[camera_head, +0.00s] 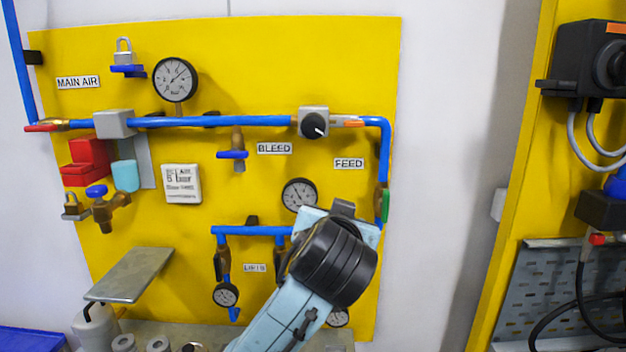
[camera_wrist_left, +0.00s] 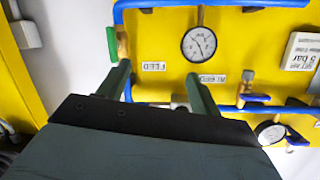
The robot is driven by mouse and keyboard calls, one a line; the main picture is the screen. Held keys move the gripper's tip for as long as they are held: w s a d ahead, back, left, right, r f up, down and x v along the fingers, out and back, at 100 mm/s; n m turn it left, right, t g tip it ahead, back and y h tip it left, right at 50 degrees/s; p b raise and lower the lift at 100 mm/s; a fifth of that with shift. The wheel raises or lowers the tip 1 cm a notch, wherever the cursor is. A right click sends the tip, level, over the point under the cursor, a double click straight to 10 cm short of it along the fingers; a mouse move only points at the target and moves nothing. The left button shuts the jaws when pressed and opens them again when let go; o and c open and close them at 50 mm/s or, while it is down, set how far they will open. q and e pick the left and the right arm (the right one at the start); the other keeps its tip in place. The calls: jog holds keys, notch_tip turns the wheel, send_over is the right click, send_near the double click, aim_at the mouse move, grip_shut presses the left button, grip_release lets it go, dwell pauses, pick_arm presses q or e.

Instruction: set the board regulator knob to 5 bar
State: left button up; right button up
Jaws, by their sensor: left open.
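The regulator knob (camera_head: 314,126) is black with a white pointer mark. It sits on a grey block at the right end of the upper blue pipe, and its pointer aims down and to the right. A round gauge (camera_head: 300,195) is below it and also shows upside down in the left wrist view (camera_wrist_left: 198,45). My left gripper (camera_wrist_left: 158,72) is open and empty, its two fingers apart in front of the board. In the head view its fingers are hidden behind my wrist, which is below the knob. I cannot make out the knob in the wrist view. My right gripper is not in view.
The yellow board (camera_head: 230,80) carries a MAIN AIR gauge (camera_head: 175,79), a blue BLEED valve (camera_head: 233,155), a green-handled FEED valve (camera_head: 385,206) and a white card (camera_head: 182,184) reading 5 bar. A metal shelf (camera_head: 130,275) juts out lower left.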

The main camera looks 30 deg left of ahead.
aim_at(313, 129)
pick_arm(q)
jog(key=s+a+r+n+t+y, duration=0.15)
jog(key=s+r+n+y, duration=0.35)
jog(key=r, duration=0.9)
jog(key=w+a+p, duration=0.1)
jog(key=w+a, duration=0.1)
jog(key=w, duration=0.1)
jog(key=w+a+h+p, duration=0.1)
jog(key=w+a, duration=0.1)
jog(key=w, duration=0.2)
jog(key=w+a+m+h+p, duration=0.1)
jog(key=w+a, duration=0.1)
jog(key=w, duration=0.1)
jog(key=shift+w+a+f+t, duration=0.15)
jog(key=shift+a+f+t, duration=0.1)
jog(key=shift+a+f, duration=0.1)
jog(key=c, duration=1)
jog(key=shift+o, duration=0.2)
jog(key=shift+m+p, duration=0.3)
